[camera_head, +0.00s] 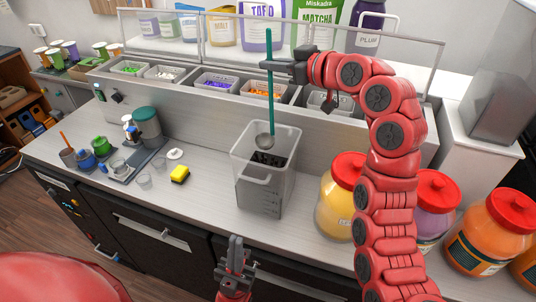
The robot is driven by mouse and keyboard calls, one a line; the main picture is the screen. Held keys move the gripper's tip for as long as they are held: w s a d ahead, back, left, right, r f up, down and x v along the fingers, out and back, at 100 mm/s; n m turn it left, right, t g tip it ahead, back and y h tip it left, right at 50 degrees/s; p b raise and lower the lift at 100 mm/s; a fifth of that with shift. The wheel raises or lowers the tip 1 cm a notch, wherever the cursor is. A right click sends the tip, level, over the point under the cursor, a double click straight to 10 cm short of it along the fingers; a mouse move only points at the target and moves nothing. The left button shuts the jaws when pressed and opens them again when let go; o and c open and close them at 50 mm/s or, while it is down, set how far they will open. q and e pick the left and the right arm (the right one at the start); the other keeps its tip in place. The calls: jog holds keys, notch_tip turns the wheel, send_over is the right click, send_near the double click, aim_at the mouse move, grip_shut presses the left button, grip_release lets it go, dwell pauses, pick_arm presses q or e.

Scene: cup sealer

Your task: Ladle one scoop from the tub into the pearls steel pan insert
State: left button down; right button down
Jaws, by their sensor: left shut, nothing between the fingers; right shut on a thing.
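My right gripper (272,66) is shut on the upper part of the teal handle of a ladle (270,100), which hangs nearly upright. The ladle's steel bowl (264,140) is at the level of the tub's opening, above the dark contents. The tub (262,185) is clear, square and stands on the counter with dark pearls (269,159) inside. My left gripper (236,240) is shut and empty, low at the counter's front edge. I cannot tell which is for pearls.
Other inserts hold green (127,69), white (165,73), purple (215,84) and orange (262,92) toppings. A glass guard (160,37) stands behind them. Large red-lidded jars (340,205) crowd the right.

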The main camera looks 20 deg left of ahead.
aim_at(272, 89)
jog(key=shift+w+f, duration=0.1)
jog(key=shift+f, duration=0.1)
jog(key=shift+f+b, duration=6.05)
jog(key=shift+f, duration=1.5)
jog(key=shift+r, duration=0.1)
jog(key=shift+r+p, duration=1.5)
jog(key=shift+r, duration=2.95)
notch_tip(272, 89, up, 11)
jog(key=p, duration=0.5)
jog(key=shift+r, duration=0.1)
